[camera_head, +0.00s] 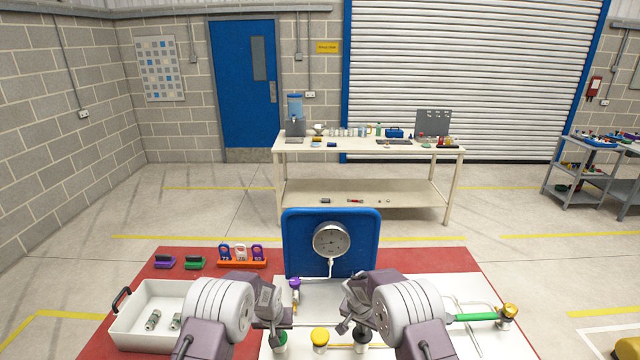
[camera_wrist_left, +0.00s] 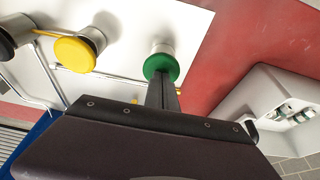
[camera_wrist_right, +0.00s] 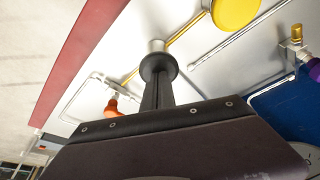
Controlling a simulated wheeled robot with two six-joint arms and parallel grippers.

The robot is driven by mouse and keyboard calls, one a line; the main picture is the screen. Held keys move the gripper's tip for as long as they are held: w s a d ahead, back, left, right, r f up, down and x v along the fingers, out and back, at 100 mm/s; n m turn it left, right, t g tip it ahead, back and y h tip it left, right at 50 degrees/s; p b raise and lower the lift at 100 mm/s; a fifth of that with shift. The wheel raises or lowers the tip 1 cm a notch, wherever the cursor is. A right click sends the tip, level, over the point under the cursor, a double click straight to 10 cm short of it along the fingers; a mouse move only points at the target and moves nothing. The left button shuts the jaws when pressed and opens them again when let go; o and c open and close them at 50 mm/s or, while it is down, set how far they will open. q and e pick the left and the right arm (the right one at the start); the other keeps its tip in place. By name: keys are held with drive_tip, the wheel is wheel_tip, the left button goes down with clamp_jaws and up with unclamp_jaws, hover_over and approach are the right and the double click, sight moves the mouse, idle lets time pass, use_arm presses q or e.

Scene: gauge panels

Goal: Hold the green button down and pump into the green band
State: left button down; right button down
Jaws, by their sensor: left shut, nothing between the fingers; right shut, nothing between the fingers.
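The green button (camera_head: 281,342) is at the front of the white panel. It also shows in the left wrist view (camera_wrist_left: 160,65). My left gripper (camera_head: 274,320) is shut and empty, its fingertips at the green cap; I cannot tell whether the cap is pressed. My right gripper (camera_head: 356,326) is shut and empty, its fingertips at a black round knob (camera_wrist_right: 158,65) on a metal stem; contact looks likely but is not certain. The round gauge (camera_head: 331,241) is on the upright blue board (camera_head: 300,228). Its needle and any green band are too small to read.
A yellow button (camera_head: 320,336) stands between the two grippers. A purple knob (camera_head: 294,284) is behind the left gripper. A green-handled valve (camera_head: 476,317) with a brass fitting is at the right. A white tray (camera_head: 123,325) with metal parts is at the left, near an orange rack (camera_head: 243,263).

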drive_tip(key=shift+f, duration=0.1)
drive_tip(key=shift+r, duration=2.25)
idle(0.5)
drive_tip(key=shift+f, duration=0.1)
idle(2.0)
drive_tip(key=shift+r, duration=0.45)
idle(1.3)
drive_tip(key=shift+r, duration=0.1)
idle(0.4)
